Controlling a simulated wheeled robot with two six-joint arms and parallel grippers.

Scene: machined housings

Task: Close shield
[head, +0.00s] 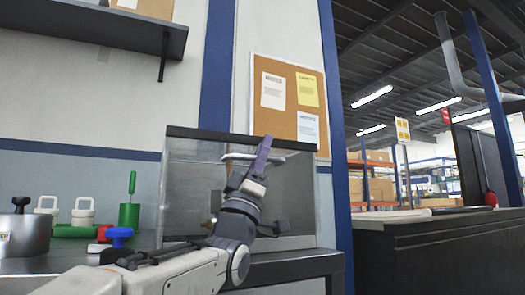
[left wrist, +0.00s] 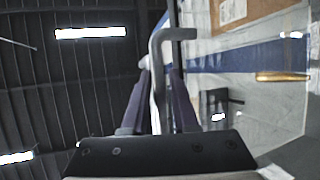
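The shield is a clear panel (head: 190,190) with a dark top edge, on a box-like housing at the back of the bench. Its pale bar handle (head: 236,156) sticks out near the top. My left gripper (head: 262,155) is raised in front of the shield with its purple fingers at the handle. In the left wrist view, the grey handle (left wrist: 157,75) runs between the two fingers of the left gripper (left wrist: 160,85). I cannot tell whether the fingers press on it or stand a little apart. The gripper and forearm hide part of the panel. My right gripper is not in view.
A shelf (head: 110,28) hangs above. A corkboard (head: 291,105) is behind. A dark cabinet (head: 440,250) stands at right.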

